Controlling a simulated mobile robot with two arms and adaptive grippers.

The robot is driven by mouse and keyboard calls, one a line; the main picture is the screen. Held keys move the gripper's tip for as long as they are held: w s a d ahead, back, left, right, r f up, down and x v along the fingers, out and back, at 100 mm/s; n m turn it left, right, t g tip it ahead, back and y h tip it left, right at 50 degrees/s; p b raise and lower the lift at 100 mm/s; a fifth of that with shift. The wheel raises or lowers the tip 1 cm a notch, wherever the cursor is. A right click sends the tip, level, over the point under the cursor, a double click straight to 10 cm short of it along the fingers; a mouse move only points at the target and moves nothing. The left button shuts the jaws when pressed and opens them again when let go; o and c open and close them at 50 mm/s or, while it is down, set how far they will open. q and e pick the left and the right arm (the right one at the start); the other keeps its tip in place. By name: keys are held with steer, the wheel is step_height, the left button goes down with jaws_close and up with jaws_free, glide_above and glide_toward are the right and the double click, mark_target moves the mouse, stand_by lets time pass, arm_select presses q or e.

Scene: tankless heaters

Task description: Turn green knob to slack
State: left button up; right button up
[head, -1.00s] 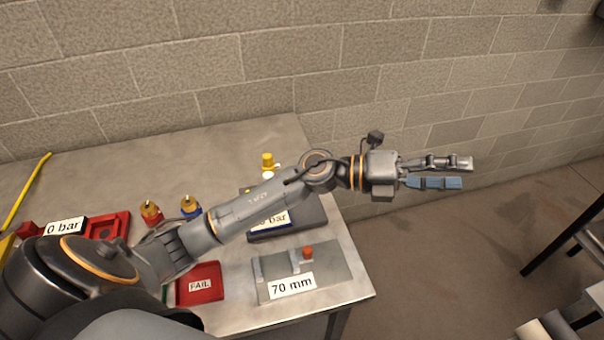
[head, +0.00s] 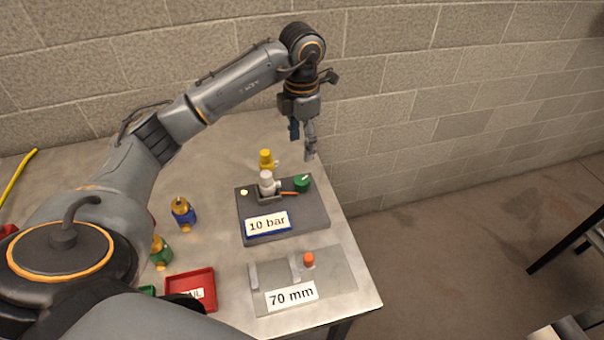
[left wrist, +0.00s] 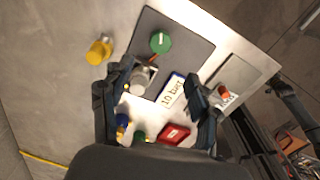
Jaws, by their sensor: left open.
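The green knob (head: 302,183) is on the dark grey fixture plate (head: 314,212), near its back right corner. It also shows near the top of the left wrist view (left wrist: 160,42), with a red-orange mark beside it. A white fitting (head: 266,180) stands on the plate left of the knob, and a "10 bar" label (head: 268,224) is at its front. My left gripper (head: 302,150) is open and empty, pointing down above and behind the knob, apart from it. Its fingers also show in the left wrist view (left wrist: 155,100).
A yellow-capped fitting (head: 266,158) stands behind the plate. Blue (head: 183,212) and green (head: 160,252) fittings stand to the left. A red FAIL tray (head: 190,284) and a "70 mm" gauge plate (head: 335,272) are in front. The block wall is close behind.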

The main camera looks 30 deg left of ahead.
mark_target(302, 179)
arm_select(q)
step_height(302, 179, down, 12)
steer(key=p, duration=0.2)
steer(key=shift+r+p, duration=0.15)
steer(key=shift+p, duration=0.2)
steer(key=shift+c, duration=0.2)
steer(key=c, duration=1.1)
